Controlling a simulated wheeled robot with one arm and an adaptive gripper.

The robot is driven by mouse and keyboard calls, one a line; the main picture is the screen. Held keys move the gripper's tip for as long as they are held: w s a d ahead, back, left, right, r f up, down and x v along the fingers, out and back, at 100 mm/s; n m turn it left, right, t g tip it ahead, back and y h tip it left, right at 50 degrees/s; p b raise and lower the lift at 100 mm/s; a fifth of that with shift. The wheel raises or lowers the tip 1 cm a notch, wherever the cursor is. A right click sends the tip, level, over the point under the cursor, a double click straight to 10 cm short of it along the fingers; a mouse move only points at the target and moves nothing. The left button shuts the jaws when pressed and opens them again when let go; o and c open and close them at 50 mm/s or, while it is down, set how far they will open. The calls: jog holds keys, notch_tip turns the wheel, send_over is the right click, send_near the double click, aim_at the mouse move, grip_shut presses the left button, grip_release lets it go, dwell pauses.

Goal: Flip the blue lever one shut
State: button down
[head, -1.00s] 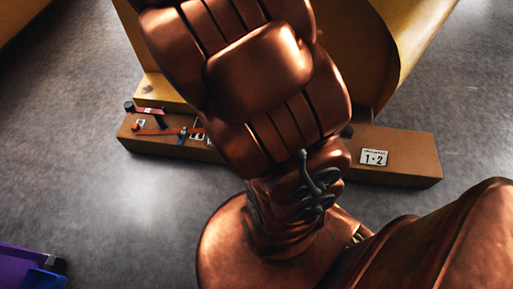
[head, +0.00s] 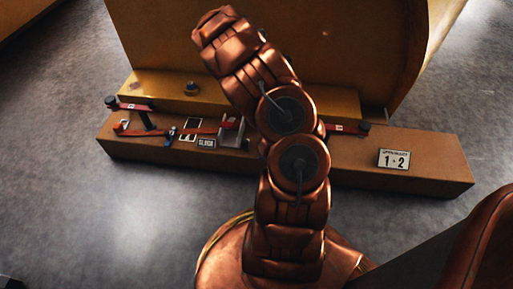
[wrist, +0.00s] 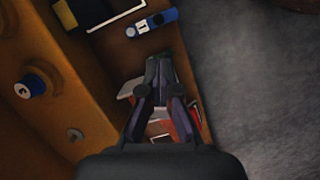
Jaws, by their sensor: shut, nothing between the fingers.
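The blue lever (wrist: 152,22) shows in the wrist view as a short blue bar with a white mark, lying across the brown base. In the head view a small blue piece (head: 171,133) sits among the red levers; it looks like the same lever. I cannot tell whether it is open or shut. My gripper (wrist: 158,65) is shut and empty over the brown base, a little below the blue lever in the wrist view and apart from it. In the head view my arm hides the gripper.
Red levers (head: 210,130) with black knobs run along the brown base (head: 430,178). Under my fingers are a grey plate and red parts (wrist: 187,122). A round blue-banded knob (wrist: 30,86) stands on the yellow ledge. Grey floor beside the base is clear.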

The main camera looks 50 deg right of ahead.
notch_tip(320, 180, down, 3)
jog(key=shift+w+d+r, duration=0.15)
jog(key=shift+r, duration=0.05)
jog(key=b+x, duration=0.4)
jog(key=x, duration=0.6)
jog(key=shift+r+n, duration=0.15)
jog(key=shift+n, duration=0.15)
dwell(0.3)
